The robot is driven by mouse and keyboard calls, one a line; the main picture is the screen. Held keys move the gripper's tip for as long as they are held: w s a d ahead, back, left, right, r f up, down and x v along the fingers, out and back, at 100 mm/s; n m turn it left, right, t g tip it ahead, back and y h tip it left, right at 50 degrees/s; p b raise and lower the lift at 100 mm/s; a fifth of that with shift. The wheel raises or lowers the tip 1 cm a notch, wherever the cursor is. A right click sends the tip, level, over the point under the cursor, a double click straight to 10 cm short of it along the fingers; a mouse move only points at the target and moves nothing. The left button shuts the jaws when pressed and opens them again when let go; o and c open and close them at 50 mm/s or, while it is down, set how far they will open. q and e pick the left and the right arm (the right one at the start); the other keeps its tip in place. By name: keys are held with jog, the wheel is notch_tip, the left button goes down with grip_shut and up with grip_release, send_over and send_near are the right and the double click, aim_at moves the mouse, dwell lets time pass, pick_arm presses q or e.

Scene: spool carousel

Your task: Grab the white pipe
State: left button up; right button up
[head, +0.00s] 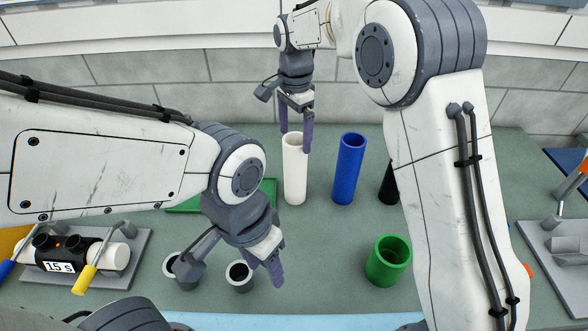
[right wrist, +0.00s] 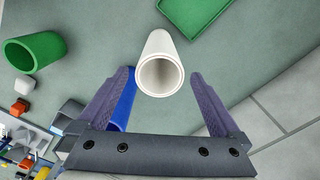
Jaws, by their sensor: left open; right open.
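The white pipe (head: 294,172) stands upright on the green-grey table in the head view. My right gripper (head: 296,137) is above it, open, with its purple fingers pointing down near the pipe's top. In the right wrist view the white pipe (right wrist: 160,66) shows its open round end, just beyond and between the tips of the open fingers (right wrist: 158,85). Nothing is held. My left gripper (head: 264,270) is open and empty, lower in the head view, over the table near two small dark-mouthed cups.
A blue pipe (head: 348,170) stands close to the right of the white one. A black pipe (head: 389,186) is partly hidden by my right arm. A wide green pipe (head: 388,262) stands nearer. A green tray (head: 190,205) lies left, and a timer device (head: 72,260) is further left.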

aim_at(296, 162)
notch_tip(296, 162, down, 10)
jog(key=p, duration=0.3)
jog(key=shift+d+r, duration=0.1)
jog(key=shift+r, duration=0.15)
jog(key=shift+f, duration=0.2)
jog(key=c, duration=1.4)
jog(key=shift+w, duration=0.1)
grip_shut()
jog(key=shift+r, duration=0.1)
